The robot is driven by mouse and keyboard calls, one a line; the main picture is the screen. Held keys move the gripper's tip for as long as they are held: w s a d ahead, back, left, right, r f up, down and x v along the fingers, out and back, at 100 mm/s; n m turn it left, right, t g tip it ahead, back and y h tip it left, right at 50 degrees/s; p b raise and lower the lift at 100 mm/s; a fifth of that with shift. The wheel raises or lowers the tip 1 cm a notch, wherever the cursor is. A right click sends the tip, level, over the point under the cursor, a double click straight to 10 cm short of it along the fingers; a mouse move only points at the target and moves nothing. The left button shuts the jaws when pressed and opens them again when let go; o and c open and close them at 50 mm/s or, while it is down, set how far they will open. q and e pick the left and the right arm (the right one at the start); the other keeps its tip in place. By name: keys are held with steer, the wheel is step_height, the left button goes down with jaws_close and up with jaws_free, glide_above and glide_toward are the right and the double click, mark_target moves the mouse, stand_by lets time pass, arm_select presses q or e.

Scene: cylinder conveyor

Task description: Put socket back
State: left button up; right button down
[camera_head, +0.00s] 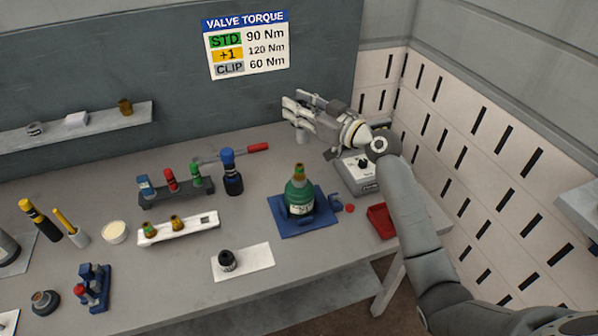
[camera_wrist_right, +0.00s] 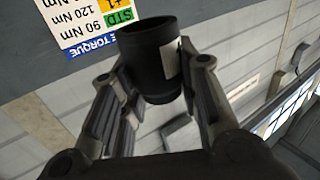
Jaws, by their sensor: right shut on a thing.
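My right gripper (camera_head: 292,110) is raised above the back right of the bench, near the wall. In the right wrist view my right gripper (camera_wrist_right: 158,85) is shut on a dark, hollow cylindrical socket (camera_wrist_right: 150,62) with a pale label on its side. The socket's open end faces away from the palm. In the head view the held socket is hard to make out among the fingers. A white tray (camera_head: 207,222) with brass-coloured pieces and a dark rack (camera_head: 180,194) with blue, red and green tops stand left of the gripper. My left gripper is out of view.
A green bottle-shaped valve (camera_head: 299,192) stands on a blue mat (camera_head: 289,226). A grey box (camera_head: 356,174) and a red bin (camera_head: 381,221) are to its right. A black round piece (camera_head: 227,261) sits on a white card (camera_head: 255,262). Bare bench lies between the card and tray.

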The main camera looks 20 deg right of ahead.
mark_target(299, 165)
step_height(299, 165, down, 16)
steer(key=b, duration=0.8)
steer(key=shift+f, duration=0.15)
steer(key=shift+f+b, duration=0.65)
steer(key=shift+f+b, duration=0.2)
steer(key=shift+b, duration=0.1)
steer(key=c, duration=1.1)
jaws_free()
steer(key=shift+r, duration=0.1)
